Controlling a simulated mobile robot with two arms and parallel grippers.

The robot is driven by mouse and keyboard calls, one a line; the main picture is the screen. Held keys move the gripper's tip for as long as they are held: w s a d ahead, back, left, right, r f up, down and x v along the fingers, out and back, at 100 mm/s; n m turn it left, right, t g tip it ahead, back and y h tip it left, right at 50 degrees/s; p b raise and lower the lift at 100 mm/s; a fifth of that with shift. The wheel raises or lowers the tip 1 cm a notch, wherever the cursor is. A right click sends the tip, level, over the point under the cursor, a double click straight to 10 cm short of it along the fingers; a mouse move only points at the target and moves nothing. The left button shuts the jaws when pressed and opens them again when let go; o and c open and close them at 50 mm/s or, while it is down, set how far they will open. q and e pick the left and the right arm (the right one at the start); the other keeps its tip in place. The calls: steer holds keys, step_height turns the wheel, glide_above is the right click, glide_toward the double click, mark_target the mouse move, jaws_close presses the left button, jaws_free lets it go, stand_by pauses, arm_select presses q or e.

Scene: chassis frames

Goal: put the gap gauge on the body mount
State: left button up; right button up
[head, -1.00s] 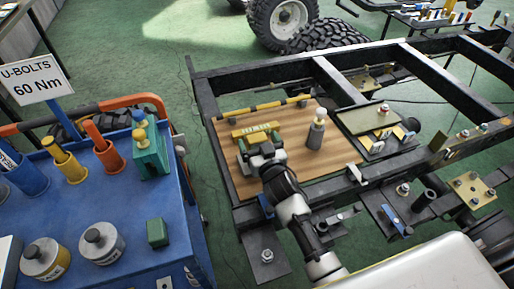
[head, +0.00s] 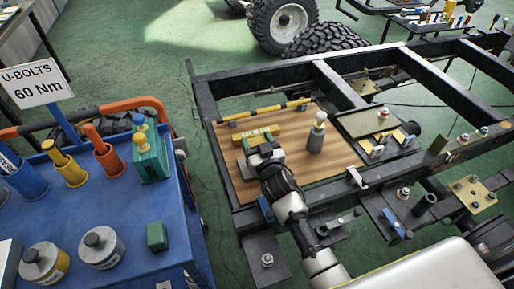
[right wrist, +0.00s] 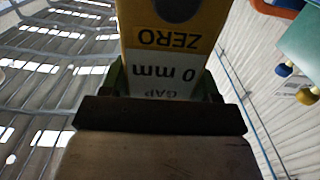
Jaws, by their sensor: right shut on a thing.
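My right gripper (head: 264,149) is over the wooden board on the chassis frame. It is shut on the gap gauge, a yellow block (head: 258,134) with dark lettering. In the right wrist view the gauge (right wrist: 170,40) fills the top middle, between the jaws, its label reading "ZERO", "0 mm" and "GAP" upside down. The arm and gripper hide part of the gauge and the board beneath it in the head view. I cannot tell for sure which fitting is the body mount. My left gripper is not in view.
The wooden board (head: 335,165) also bears a grey bottle-like thing (head: 317,135) and a yellow-black bar (head: 268,111). A blue cart (head: 120,215) with cups, weights and a green block stands left. Dark frame rails (head: 335,82) and brackets lie right.

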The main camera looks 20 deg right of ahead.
steer(key=shift+r, duration=0.5)
steer(key=r, duration=0.2)
steer(key=r+p, duration=0.1)
steer(key=shift+s+d+r, duration=0.2)
steer(key=shift+r, duration=0.2)
steer(key=s+d+r, duration=0.6)
steer(key=s+d, duration=0.1)
steer(key=s, duration=0.1)
steer(key=s+a+f, duration=0.1)
steer(key=s+a, duration=0.1)
steer(key=s, duration=0.4)
steer(key=s+a+f, duration=0.1)
steer(key=s+a, duration=0.2)
steer(key=s, duration=0.3)
steer(key=shift+s+a+f+h+p, duration=0.25)
steer(key=shift+s+a+h+p, duration=0.05)
steer(key=shift+s, duration=0.1)
steer(key=w+d+r, duration=0.1)
steer(key=w+d, duration=0.2)
steer(key=w, duration=0.3)
steer(key=w+d+r, duration=0.1)
steer(key=w+d, duration=0.2)
steer(key=w, duration=0.3)
steer(key=shift+w+r, duration=0.35)
steer(key=shift+r, duration=0.05)
